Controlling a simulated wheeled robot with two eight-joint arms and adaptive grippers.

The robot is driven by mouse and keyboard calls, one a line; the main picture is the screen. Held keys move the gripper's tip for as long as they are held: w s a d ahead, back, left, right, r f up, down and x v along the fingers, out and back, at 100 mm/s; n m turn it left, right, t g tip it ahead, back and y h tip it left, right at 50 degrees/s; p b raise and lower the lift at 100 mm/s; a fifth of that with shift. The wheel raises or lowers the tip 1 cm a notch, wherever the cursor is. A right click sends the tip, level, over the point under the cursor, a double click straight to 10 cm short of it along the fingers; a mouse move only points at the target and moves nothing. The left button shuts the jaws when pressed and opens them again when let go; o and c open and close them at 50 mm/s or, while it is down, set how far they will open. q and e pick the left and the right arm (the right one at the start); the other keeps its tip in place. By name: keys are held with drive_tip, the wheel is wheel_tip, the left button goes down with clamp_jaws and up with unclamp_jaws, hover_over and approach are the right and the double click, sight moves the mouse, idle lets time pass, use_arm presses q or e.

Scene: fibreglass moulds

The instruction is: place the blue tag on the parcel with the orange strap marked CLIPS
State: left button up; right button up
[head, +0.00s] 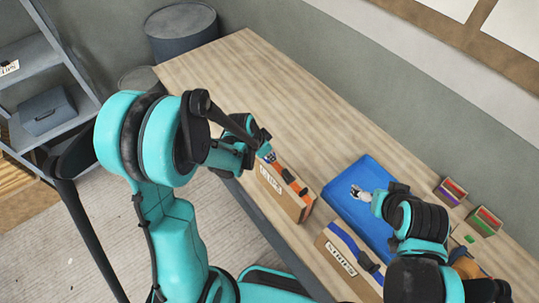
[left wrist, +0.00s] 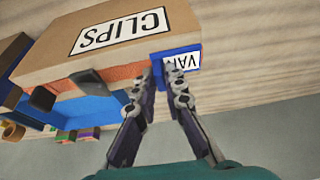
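The CLIPS parcel (head: 297,203) is a brown box with an orange strap at the table's front edge; it fills the upper left of the left wrist view (left wrist: 130,22). Its orange strap (left wrist: 118,76) has dark buckle pieces. The blue tag (left wrist: 191,52), with a white label reading VAN, is at the parcel's corner, seemingly touching it. My left gripper (left wrist: 166,72) has its fingertips close together at the tag and looks shut on it. In the head view my left gripper (head: 265,142) is over the parcel's far end. My right gripper (head: 360,192) is above the blue tray (head: 350,215); its fingers are too small to judge.
A parcel with a blue strap (head: 343,262) stands in front of the tray. Small coloured boxes (head: 485,222) stand at the right, by the wall. The table's far left (head: 230,75) is clear. A shelf (head: 40,85) and a dark drum (head: 181,33) stand beyond the table.

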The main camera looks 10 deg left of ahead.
use_arm(q)
drive_tip(key=shift+o, duration=1.2)
drive_tip(key=shift+r, duration=0.2)
drive_tip(key=p+v, duration=0.3)
drive_tip(key=v, duration=0.9)
drive_tip(key=s+a+r+n+t+y, duration=0.1)
drive_tip(key=s+r+n+t+y, duration=0.1)
drive_tip(key=s+r+n, duration=0.5)
drive_tip(key=s+t, duration=0.1)
drive_tip(key=s, duration=0.3)
drive_tip(key=shift+s+a+r+n+t+y, duration=0.2)
drive_tip(key=shift+r+n+t+y, duration=0.1)
drive_tip(key=shift+y, duration=0.1)
